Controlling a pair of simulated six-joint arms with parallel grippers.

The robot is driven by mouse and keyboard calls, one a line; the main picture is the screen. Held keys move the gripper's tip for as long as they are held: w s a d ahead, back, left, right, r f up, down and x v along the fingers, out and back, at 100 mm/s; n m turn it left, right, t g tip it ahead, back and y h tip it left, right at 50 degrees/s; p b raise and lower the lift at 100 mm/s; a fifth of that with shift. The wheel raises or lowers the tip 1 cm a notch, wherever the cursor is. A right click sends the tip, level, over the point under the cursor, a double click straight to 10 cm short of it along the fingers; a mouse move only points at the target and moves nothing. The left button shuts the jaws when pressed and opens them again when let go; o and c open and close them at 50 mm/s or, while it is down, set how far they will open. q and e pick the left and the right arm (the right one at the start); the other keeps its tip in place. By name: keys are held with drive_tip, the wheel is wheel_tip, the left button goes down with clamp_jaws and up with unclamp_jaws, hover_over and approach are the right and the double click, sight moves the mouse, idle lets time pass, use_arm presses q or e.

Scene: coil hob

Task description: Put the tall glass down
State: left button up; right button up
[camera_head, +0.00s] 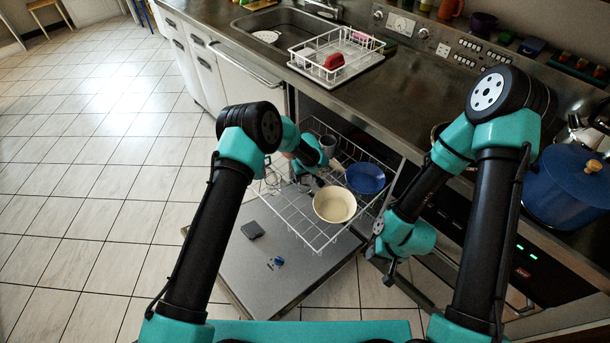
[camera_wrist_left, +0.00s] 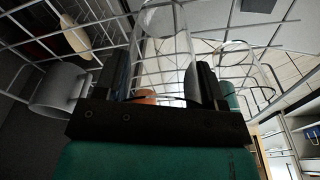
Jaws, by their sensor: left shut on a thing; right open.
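In the left wrist view, a clear tall glass (camera_wrist_left: 165,50) stands between the two dark fingers of my left gripper (camera_wrist_left: 168,78), which is shut on it. White rack wires lie behind and around the glass; I cannot tell whether its base touches the rack. In the head view, my left arm reaches over the pulled-out white dish rack (camera_head: 300,222), and its own links partly hide the gripper and glass. My right gripper (camera_head: 386,268) is open and empty, low to the right of the rack.
The rack also holds a cream bowl (camera_head: 335,218), a blue bowl (camera_head: 365,179) and a grey mug (camera_head: 328,143). The open dishwasher door (camera_head: 240,275) lies below; the counter (camera_head: 400,95) is behind.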

use_arm(q)
drive_tip(key=shift+f, duration=0.1)
drive_tip(key=o, duration=1)
drive_tip(key=shift+o, duration=0.2)
wheel_tip(320, 180, up, 12)
drive_tip(key=s, duration=0.1)
drive_tip(key=shift+s+d, duration=0.15)
drive_tip(key=shift+d, duration=0.1)
idle(0.4)
drive_tip(key=s+a+f+h, duration=0.1)
drive_tip(key=s+a+f, duration=0.1)
drive_tip(key=s+a, duration=0.5)
drive_tip(key=s+a+f+m+h, duration=0.1)
drive_tip(key=s+a, duration=0.7)
drive_tip(key=s, duration=0.8)
drive_tip(key=s+a+f+m+h, duration=0.1)
drive_tip(key=s+a+f, duration=0.3)
drive_tip(key=s+a, duration=0.4)
drive_tip(key=s+h, duration=0.1)
drive_tip(key=s, duration=0.2)
drive_tip(key=shift+s+g, duration=0.2)
drive_tip(key=shift+g, duration=0.1)
